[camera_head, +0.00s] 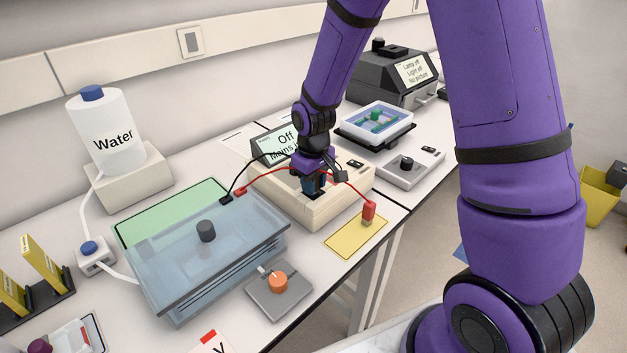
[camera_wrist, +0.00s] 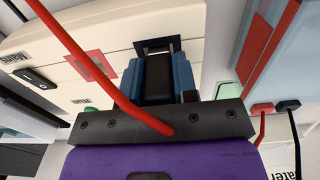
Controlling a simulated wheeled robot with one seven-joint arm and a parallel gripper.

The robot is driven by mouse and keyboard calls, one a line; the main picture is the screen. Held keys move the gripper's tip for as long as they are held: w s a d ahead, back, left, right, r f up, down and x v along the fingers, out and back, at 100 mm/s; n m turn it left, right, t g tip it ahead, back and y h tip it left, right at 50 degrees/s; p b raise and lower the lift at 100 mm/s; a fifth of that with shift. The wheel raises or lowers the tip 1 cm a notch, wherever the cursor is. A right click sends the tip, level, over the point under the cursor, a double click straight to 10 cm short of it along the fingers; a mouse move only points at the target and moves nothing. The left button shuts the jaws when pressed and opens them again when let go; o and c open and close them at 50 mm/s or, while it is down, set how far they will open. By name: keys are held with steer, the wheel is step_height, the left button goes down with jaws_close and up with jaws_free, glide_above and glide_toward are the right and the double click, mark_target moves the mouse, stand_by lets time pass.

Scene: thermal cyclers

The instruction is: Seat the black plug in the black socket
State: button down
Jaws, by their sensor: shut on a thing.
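My gripper (camera_head: 315,186) is low over the front of the cream power supply (camera_head: 322,208), pointing down. In the wrist view its blue fingers (camera_wrist: 158,78) are shut on the black plug (camera_wrist: 157,84), which shows dark between them. The black socket (camera_wrist: 175,43), a dark-edged square, lies right at the fingertips, partly covered by the plug and fingers. I cannot tell how deep the plug sits. The red socket (camera_wrist: 91,65) is beside it, empty. The power supply's screen (camera_head: 286,141) reads "Off".
The red plug (camera_head: 369,212) stands on the yellow mat (camera_head: 350,236), its lead arching close by my gripper and across the wrist view. The lidded blue tank (camera_head: 160,270) is at left, joined by the black lead (camera_head: 237,178). An orange-knob box (camera_head: 279,285) stands in front.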

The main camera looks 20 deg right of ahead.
steer(key=shift+f, duration=0.45)
steer(key=c, duration=0.8)
jaws_free()
step_height(320, 180, up, 11)
steer(key=shift+f, duration=0.1)
steer(key=shift+s+r, duration=0.1)
steer(key=shift+r, duration=0.1)
steer(key=s+d+r+m+t, duration=0.2)
steer(key=s+d+r+t, duration=0.15)
steer(key=s+r, duration=0.9)
steer(key=s+d+r+m+t, duration=0.1)
steer(key=s+d+r+m, duration=0.1)
steer(key=s+r, duration=0.5)
steer(key=s+d, duration=0.1)
steer(key=s, duration=0.4)
steer(key=shift+s+d+m+t, duration=0.2)
steer(key=shift+m+t, duration=0.1)
steer(key=shift+t, duration=0.05)
